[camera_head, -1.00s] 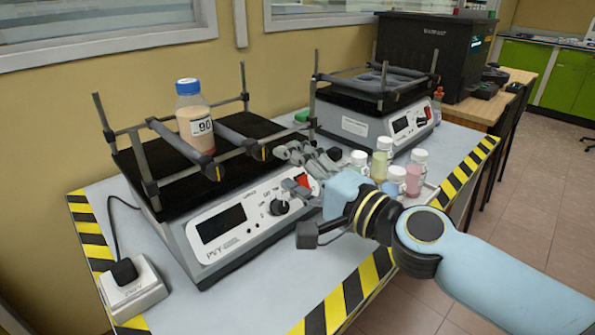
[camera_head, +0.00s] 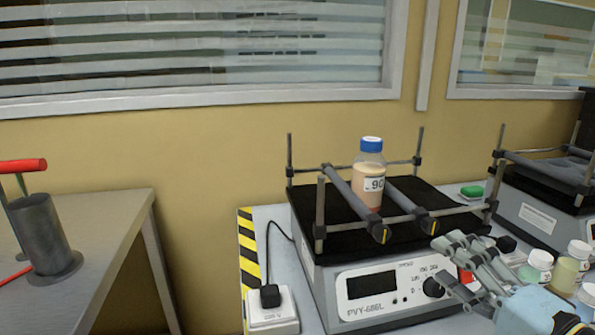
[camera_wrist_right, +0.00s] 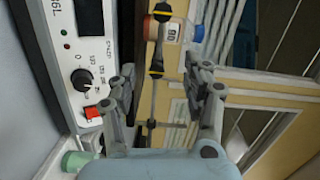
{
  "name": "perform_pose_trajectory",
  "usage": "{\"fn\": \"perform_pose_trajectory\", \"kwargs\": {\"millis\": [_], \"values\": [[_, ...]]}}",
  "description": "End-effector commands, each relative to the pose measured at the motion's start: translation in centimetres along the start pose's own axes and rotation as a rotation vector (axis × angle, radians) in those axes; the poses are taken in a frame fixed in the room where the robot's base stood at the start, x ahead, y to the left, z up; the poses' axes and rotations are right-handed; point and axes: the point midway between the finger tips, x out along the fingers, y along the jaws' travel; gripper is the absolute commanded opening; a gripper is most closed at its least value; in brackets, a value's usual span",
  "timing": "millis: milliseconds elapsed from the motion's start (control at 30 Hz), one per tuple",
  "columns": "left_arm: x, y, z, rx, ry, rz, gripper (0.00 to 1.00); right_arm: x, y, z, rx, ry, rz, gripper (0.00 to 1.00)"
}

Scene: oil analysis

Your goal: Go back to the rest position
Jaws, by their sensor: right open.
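My right gripper (camera_head: 459,265) is at the lower right of the head view, in front of the right end of the shaker (camera_head: 372,285), near its knob and red switch. In the right wrist view the gripper (camera_wrist_right: 170,88) shows its two fingers spread apart with nothing held between them. The shaker's control panel lies on the left of that view. A bottle with a blue cap and a "90" label (camera_head: 369,180) stands upright on the shaker platform between the bars, apart from the gripper. My left gripper is not in view.
A second shaker (camera_head: 540,215) stands at the right. Several small white-capped bottles (camera_head: 570,268) are beside my right gripper. A power socket (camera_head: 272,310) sits at the table's left end. A grey table (camera_head: 90,240) with a metal cylinder (camera_head: 42,235) stands at the far left.

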Motion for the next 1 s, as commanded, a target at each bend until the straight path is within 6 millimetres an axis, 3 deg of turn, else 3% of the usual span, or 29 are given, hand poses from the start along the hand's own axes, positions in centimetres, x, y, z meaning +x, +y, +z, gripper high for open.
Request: {"fn": "perform_pose_trajectory", "kwargs": {"millis": [100, 200, 300, 500, 800, 1000], "values": [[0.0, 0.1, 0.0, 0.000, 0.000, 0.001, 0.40, -1.3, 0.0, 5.5, -0.266, -0.221, 0.062, 0.50], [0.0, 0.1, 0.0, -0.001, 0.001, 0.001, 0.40, -3.6, 2.1, 9.1, -0.533, -0.420, 0.183, 0.50], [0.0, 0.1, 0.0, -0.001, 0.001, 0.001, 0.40, -6.6, 4.9, 10.2, -0.756, -0.574, 0.344, 0.50], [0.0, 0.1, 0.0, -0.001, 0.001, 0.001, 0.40, -12.3, 8.5, 8.4, -1.015, -0.746, 0.662, 0.50], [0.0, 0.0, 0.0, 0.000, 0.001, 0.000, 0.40, -20.3, 10.1, 3.6, -1.162, -0.855, 1.101, 0.50], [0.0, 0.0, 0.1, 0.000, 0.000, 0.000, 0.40, -19.0, 16.6, 3.8, -1.142, -0.872, 1.107, 0.50]]}}
